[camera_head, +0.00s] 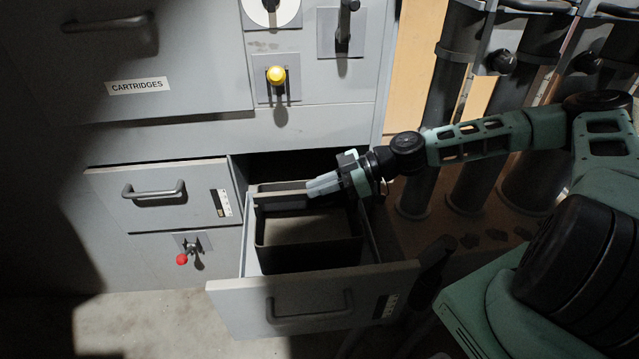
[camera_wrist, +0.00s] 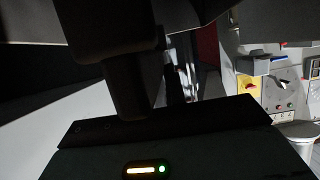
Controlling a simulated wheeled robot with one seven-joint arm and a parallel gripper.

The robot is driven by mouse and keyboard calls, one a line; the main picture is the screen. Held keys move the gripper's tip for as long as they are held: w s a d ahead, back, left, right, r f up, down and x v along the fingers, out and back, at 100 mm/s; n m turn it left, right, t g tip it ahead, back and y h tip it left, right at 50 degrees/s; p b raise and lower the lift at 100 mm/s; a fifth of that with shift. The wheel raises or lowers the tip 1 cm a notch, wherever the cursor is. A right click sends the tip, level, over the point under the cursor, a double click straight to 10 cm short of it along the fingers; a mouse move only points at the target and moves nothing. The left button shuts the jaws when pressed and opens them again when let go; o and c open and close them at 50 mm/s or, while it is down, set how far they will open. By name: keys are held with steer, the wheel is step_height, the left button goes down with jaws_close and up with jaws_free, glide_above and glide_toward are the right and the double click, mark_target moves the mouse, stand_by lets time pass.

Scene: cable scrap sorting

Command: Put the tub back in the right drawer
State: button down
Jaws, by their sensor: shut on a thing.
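The right drawer (camera_head: 235,299) is pulled open at the bottom of the grey cabinet. A dark, open-topped tub (camera_head: 308,256) sits within the drawer's outline, its inside looking empty. I cannot tell whether its base rests on the drawer floor. My gripper (camera_head: 312,188) reaches in from the right and is shut on the tub at its far rim. The exact contact at the fingertips is small and shaded. The wrist view is mostly dark and does not show the grip clearly.
A left drawer (camera_head: 150,210) stands partly out beside the open one. A red knob (camera_head: 182,259) sticks out below it, and a yellow knob (camera_head: 277,75) above. Thick dark pipes (camera_head: 455,75) stand to the right. Pale floor (camera_head: 140,325) is clear at front left.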

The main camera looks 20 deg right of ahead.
steer(key=shift+f+b, duration=1.55)
steer(key=shift+f, duration=0.85)
steer(key=c, duration=1.4)
jaws_free()
steer(key=shift+o, duration=0.2)
steer(key=p+v, duration=0.2)
steer(key=v, duration=1.5)
steer(key=shift+d, duration=0.2)
steer(key=shift+s+r, duration=0.15)
